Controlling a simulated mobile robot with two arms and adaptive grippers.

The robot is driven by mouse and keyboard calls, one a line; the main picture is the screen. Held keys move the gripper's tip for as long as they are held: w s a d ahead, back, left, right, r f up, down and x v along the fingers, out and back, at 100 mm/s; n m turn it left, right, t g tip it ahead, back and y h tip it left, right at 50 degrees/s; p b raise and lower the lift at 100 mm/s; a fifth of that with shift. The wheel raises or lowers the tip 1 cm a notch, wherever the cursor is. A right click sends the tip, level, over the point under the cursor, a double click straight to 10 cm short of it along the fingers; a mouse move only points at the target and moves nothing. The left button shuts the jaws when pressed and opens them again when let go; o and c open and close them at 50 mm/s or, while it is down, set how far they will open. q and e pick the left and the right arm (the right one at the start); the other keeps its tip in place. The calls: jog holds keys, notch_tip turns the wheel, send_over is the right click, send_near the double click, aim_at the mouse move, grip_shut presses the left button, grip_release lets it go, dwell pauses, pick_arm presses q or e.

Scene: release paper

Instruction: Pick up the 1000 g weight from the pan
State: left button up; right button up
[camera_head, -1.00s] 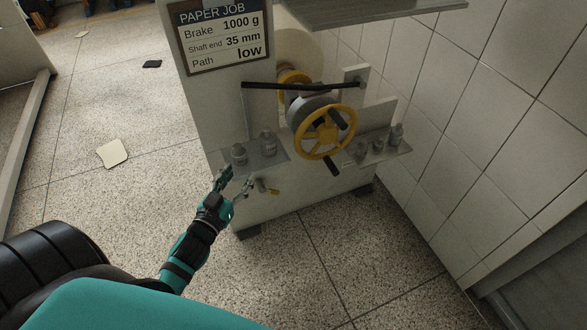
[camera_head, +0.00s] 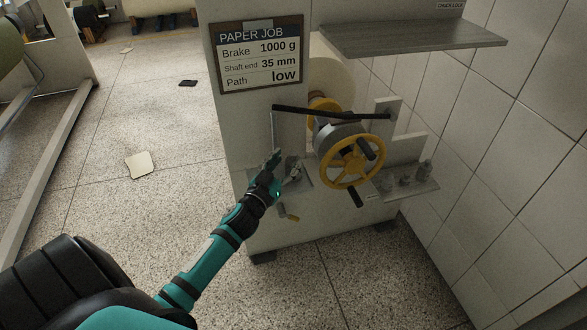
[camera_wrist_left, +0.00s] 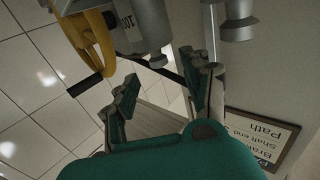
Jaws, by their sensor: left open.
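My left gripper (camera_head: 281,163) is over the small grey left ledge (camera_head: 302,181) on the machine front, below the job sign. It hides part of that ledge, and a grey weight (camera_head: 292,163) shows just beside the fingers. In the left wrist view, seen upside down, the fingers (camera_wrist_left: 160,88) are apart with nothing between them. A large grey weight (camera_wrist_left: 142,25) is just beyond them, with upside-down digits that look like a 1 and zeros, partly cut off. A second grey weight (camera_wrist_left: 237,18) is at the top right. I cannot tell which weight is 1000 g.
A yellow handwheel (camera_head: 351,163) and a dark horizontal bar (camera_head: 330,112) are close to my left gripper. Several more weights (camera_head: 424,169) stand on the right ledge (camera_head: 420,190). The sign (camera_head: 258,57) reads brake 1000 g. A tiled wall bounds the right side.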

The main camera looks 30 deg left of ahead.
aim_at(292, 156)
pick_arm(q)
jog(key=w, duration=0.4)
jog(key=shift+w+a+f+b, duration=0.15)
jog(key=shift+w+a+b, duration=0.1)
jog(key=shift+w+b, duration=0.1)
pick_arm(e)
jog(key=r, duration=0.2)
jog(key=shift+w+r, duration=0.3)
jog(key=shift+w, duration=0.1)
pick_arm(q)
grip_shut()
